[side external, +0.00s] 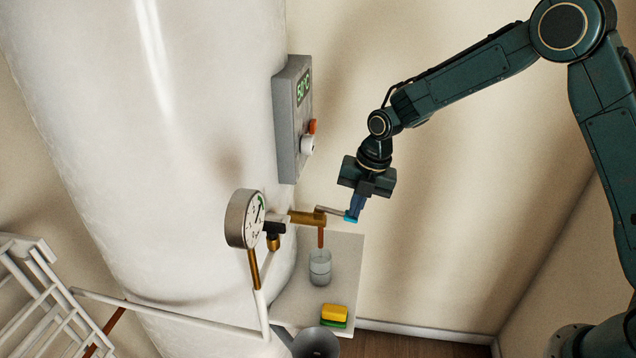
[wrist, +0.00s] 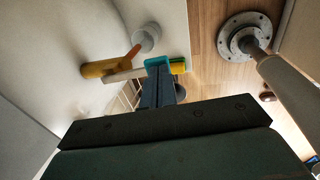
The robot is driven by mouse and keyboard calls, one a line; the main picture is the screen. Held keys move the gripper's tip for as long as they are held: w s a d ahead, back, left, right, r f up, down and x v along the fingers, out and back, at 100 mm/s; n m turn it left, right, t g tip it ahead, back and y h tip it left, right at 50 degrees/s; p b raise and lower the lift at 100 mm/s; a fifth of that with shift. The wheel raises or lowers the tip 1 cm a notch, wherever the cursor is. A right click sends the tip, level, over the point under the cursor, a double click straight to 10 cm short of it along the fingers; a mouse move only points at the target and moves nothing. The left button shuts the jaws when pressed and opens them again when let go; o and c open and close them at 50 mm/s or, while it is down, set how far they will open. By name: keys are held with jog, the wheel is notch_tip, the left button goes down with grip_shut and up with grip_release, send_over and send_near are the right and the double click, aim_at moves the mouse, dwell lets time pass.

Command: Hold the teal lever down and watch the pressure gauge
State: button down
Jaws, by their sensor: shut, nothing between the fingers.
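The teal lever (side external: 349,217) is a small handle end on a metal arm at the brass valve (side external: 308,217), on the side of the white tank. In the wrist view the teal lever (wrist: 156,61) is at the tip of my fingers. My gripper (side external: 354,212) points down with its fingers shut and empty. The fingertips are at the lever's end and appear to touch it; exact contact is hard to tell. The round pressure gauge (side external: 245,218) has a white face with a green band and a dark needle; its reading is too small to tell.
A clear cup (side external: 320,267) stands on a white shelf (side external: 345,257) below the valve's copper spout. A yellow and green sponge (side external: 335,314) lies in front of it. A grey control box (side external: 291,120) is on the tank. A white rack (side external: 45,300) stands at lower left.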

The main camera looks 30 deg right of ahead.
jog(key=shift+s+f+t+y, duration=0.1)
jog(key=shift+f+t+y, duration=0.2)
jog(key=shift+f, duration=0.15)
dwell(0.8)
